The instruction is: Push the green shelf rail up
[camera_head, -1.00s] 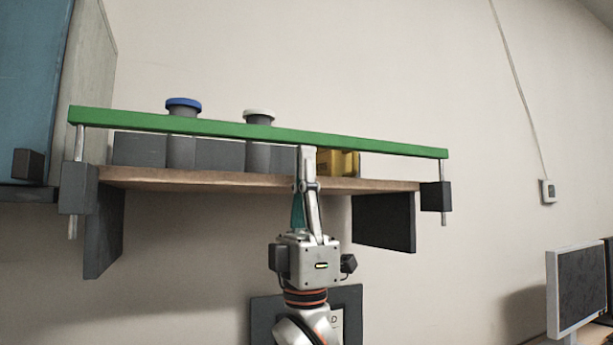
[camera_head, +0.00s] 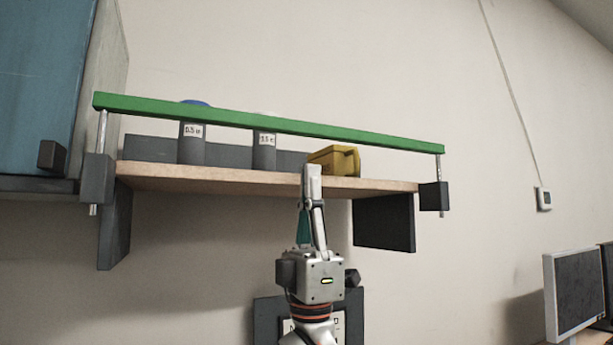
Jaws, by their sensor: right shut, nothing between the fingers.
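The green shelf rail (camera_head: 255,120) runs across the front of a wooden shelf (camera_head: 230,180), slanting down to the right in the picture. Metal rods at both ends carry it through dark guide blocks (camera_head: 97,180). It stands above the shelf board, with a gap below it. My right gripper (camera_head: 312,168) points up in front of the shelf's front edge, shut and empty. Its tips are below the rail, with a visible gap between them. My left gripper is not in view.
Behind the rail, two grey jars (camera_head: 193,148) with labels and a yellow bin (camera_head: 340,160) stand on the shelf. A blue cabinet (camera_head: 40,80) is at the left. A monitor (camera_head: 578,290) is at the lower right. The wall above the rail is clear.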

